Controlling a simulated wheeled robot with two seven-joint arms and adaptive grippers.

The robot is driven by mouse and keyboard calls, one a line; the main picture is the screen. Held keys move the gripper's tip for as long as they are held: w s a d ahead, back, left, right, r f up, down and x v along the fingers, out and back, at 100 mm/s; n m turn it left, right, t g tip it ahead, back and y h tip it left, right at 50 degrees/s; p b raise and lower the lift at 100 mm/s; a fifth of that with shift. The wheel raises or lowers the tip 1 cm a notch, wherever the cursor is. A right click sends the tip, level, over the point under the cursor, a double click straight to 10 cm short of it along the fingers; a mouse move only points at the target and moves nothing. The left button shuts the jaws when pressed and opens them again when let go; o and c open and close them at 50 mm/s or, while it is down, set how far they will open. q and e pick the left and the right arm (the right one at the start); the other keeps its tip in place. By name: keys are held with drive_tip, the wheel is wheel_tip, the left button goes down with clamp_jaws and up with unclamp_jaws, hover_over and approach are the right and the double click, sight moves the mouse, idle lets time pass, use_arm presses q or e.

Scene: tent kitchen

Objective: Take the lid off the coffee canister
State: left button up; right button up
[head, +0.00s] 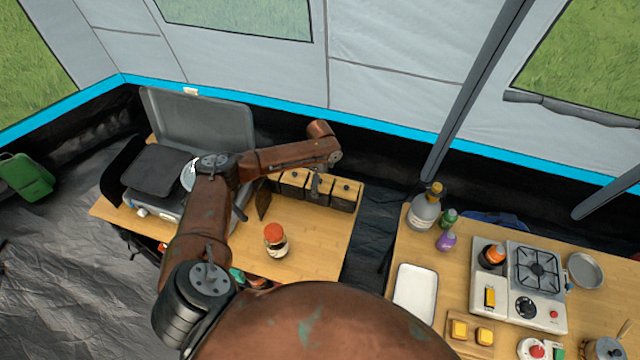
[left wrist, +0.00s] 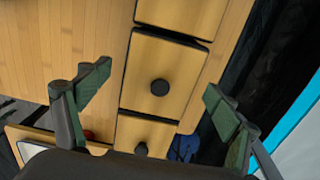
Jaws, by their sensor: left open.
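A row of dark canisters (head: 293,184) with light wooden lids and black knobs stands at the back of the left table. No label shows, so I cannot tell which one holds coffee. My left gripper (head: 318,184) is above the row and small in the head view. In the left wrist view the open left gripper (left wrist: 155,85) has its green-padded fingers on either side of a wooden lid (left wrist: 150,63) with a black knob. The lid sits on its canister, and nothing is held. Another lid (left wrist: 128,132) lies below it in that view. My right gripper is not in view.
A red-capped jar (head: 276,243) stands in front of the canisters. A camp stove (head: 200,118) with raised lid is at the left of the table. The right table holds bottles (head: 424,212), a white tray (head: 415,295) and a burner (head: 538,270). A gap separates the tables.

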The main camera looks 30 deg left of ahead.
use_arm(q)
drive_tip(key=c, duration=1.2)
drive_tip(key=shift+c, duration=0.2)
drive_tip(key=shift+r, duration=0.15)
